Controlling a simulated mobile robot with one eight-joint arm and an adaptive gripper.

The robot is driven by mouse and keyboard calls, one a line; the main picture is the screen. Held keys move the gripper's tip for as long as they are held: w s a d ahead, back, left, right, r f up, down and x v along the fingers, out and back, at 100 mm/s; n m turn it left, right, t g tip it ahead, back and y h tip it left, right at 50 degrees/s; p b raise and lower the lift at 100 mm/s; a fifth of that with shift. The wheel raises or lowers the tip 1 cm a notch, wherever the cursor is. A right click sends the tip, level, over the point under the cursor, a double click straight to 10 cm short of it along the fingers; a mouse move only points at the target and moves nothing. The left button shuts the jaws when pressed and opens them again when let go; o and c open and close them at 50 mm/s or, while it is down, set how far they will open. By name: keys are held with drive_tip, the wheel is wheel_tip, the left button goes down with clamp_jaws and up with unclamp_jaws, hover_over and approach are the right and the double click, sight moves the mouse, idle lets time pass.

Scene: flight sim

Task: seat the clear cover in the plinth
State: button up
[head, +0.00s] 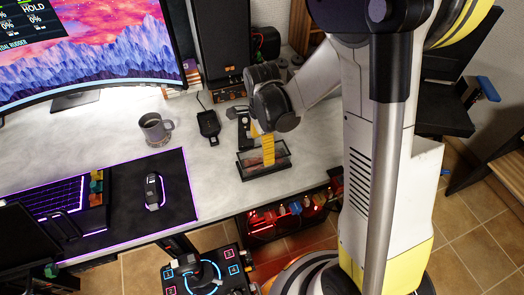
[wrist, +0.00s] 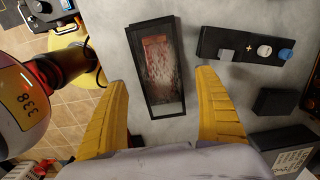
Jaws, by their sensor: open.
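The dark rectangular plinth (head: 266,173) lies on the light desk near its front edge; its black frame also shows in the wrist view (wrist: 168,109). The clear cover (head: 281,152) shows at the plinth, with a reddish thing visible through it in the wrist view (wrist: 160,75). I cannot tell whether the cover sits fully down or is tilted. My gripper (head: 267,149) is at the plinth, its yellow fingers pointing down. In the wrist view my gripper (wrist: 162,80) is open, one finger on each side of the framed box, with gaps showing and nothing clasped.
A panel with buttons (wrist: 250,46) and dark boxes (wrist: 280,102) lie right of the plinth in the wrist view. A mug (head: 155,128), a black device (head: 208,123) and a mouse (head: 153,190) stand to the left.

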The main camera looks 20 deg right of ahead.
drive_tip(key=s+r+n+t, duration=0.2)
drive_tip(key=s+r+n, duration=0.2)
drive_tip(key=r+n, duration=0.2)
drive_tip(key=s+r+n+t+p, duration=0.1)
drive_tip(key=s+r+n+t, duration=0.1)
drive_tip(key=s+r+n, duration=0.2)
drive_tip(key=s+r+n+t+p, duration=0.1)
drive_tip(key=s+r+n+t, duration=0.2)
drive_tip(key=r+n, duration=0.5)
drive_tip(key=shift+w+d+r+v, duration=0.25)
drive_tip(key=shift+w+v, duration=0.1)
drive_tip(key=shift+v, duration=1.85)
